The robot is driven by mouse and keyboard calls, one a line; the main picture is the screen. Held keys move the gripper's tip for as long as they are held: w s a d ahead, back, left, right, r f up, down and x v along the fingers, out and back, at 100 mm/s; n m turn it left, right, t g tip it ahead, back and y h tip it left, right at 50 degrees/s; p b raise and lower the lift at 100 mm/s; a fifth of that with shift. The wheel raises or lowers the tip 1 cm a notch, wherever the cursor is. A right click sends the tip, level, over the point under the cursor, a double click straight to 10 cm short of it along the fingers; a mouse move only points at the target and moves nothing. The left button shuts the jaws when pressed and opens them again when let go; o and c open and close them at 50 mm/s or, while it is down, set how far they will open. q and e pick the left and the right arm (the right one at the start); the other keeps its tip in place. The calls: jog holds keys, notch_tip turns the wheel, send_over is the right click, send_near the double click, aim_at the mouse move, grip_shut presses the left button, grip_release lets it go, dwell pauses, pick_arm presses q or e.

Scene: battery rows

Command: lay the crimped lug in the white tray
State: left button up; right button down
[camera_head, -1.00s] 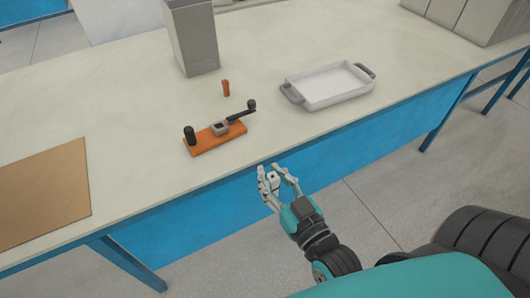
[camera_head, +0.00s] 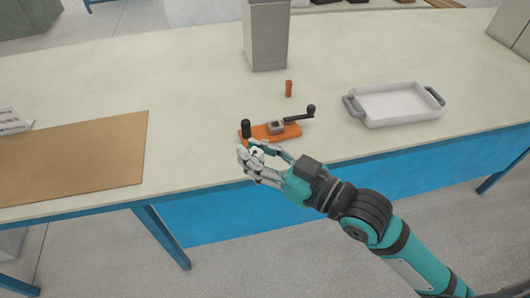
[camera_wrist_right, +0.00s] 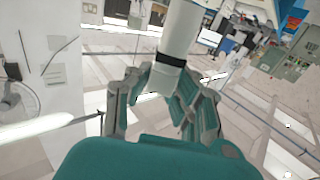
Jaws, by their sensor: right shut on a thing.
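The white tray (camera_head: 403,117) with grey handles stands on the bench at the right and looks empty. My right gripper (camera_head: 254,160) is at the bench's front edge, in front of the orange-based crimping tool (camera_head: 281,130), overlapping its near left part. In the right wrist view its fingers (camera_wrist_right: 160,95) are shut around a pale cylinder (camera_wrist_right: 182,30) with a black band. I cannot tell whether this is the crimped lug; in the head view the fingers mostly hide it. My left gripper is not in view.
A small orange cylinder (camera_head: 289,88) stands behind the tool. A tall grey box (camera_head: 266,35) stands at the back. A brown board (camera_head: 75,158) lies at the left. The bench between the tool and the tray is clear.

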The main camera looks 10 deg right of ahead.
jog(key=w+a+f+n+g+y, duration=0.3)
jog(key=f+g, duration=0.1)
jog(key=shift+w+f+n+g, duration=0.15)
jog(key=shift+w+n+g, duration=0.2)
jog(key=shift+n+g, duration=0.05)
jog(key=shift+n+g+y, duration=0.4)
jog(key=shift+g+y, duration=0.1)
jog(key=shift+g, duration=0.1)
